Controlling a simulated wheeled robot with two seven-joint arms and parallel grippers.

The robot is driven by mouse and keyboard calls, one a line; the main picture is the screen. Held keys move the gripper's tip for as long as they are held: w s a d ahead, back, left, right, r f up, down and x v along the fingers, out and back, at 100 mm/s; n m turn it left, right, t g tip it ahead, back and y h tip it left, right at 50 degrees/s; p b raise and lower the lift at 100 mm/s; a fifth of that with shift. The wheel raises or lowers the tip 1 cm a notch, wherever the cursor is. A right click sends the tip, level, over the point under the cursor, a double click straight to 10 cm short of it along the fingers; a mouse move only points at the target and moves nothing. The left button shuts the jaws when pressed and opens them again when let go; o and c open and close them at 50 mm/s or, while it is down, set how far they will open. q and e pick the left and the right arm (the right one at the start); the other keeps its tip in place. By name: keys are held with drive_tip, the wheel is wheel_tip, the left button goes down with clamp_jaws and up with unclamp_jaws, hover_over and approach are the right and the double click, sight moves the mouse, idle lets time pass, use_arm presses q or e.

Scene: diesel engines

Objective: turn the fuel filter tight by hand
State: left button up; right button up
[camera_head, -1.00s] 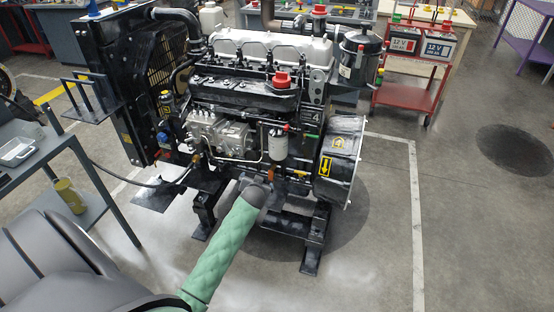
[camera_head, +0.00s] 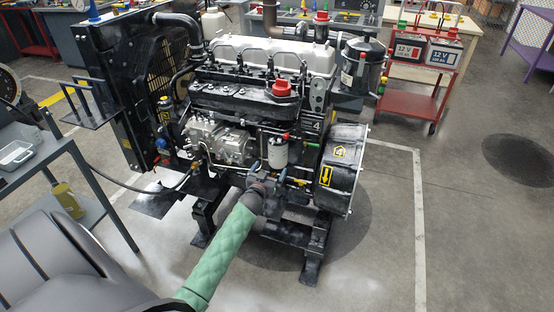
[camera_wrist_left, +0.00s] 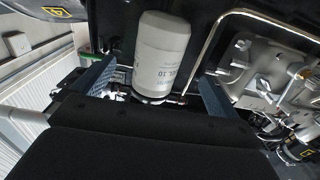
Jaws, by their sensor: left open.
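The fuel filter (camera_head: 278,153) is a small white canister on the near side of the engine, right of the grey injection pump. In the left wrist view the filter (camera_wrist_left: 161,58) shows large, with dark printing on it. My left gripper (camera_head: 266,176) is just below and in front of the filter in the head view. In the wrist view its two blue-grey fingers (camera_wrist_left: 155,87) stand wide open, one on each side of the filter, with visible gaps. I cannot tell how deep the filter sits between them. My right gripper is not in view.
The engine (camera_head: 262,95) stands on a black frame, with a radiator at left. A thin metal pipe (camera_wrist_left: 222,30) runs close beside the filter. A grey cart (camera_head: 60,160) stands at left, a red battery cart (camera_head: 410,92) at back right.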

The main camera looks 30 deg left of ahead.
sight(275, 160)
use_arm(q)
drive_tip(key=shift+x, duration=0.9)
drive_tip(key=shift+b+x, duration=0.8)
drive_tip(key=shift+x, duration=0.85)
drive_tip(key=shift+b+x, duration=0.45)
drive_tip(key=shift+x, duration=0.95)
drive_tip(key=shift+w+a, duration=0.15)
drive_tip(key=shift+w, duration=0.55)
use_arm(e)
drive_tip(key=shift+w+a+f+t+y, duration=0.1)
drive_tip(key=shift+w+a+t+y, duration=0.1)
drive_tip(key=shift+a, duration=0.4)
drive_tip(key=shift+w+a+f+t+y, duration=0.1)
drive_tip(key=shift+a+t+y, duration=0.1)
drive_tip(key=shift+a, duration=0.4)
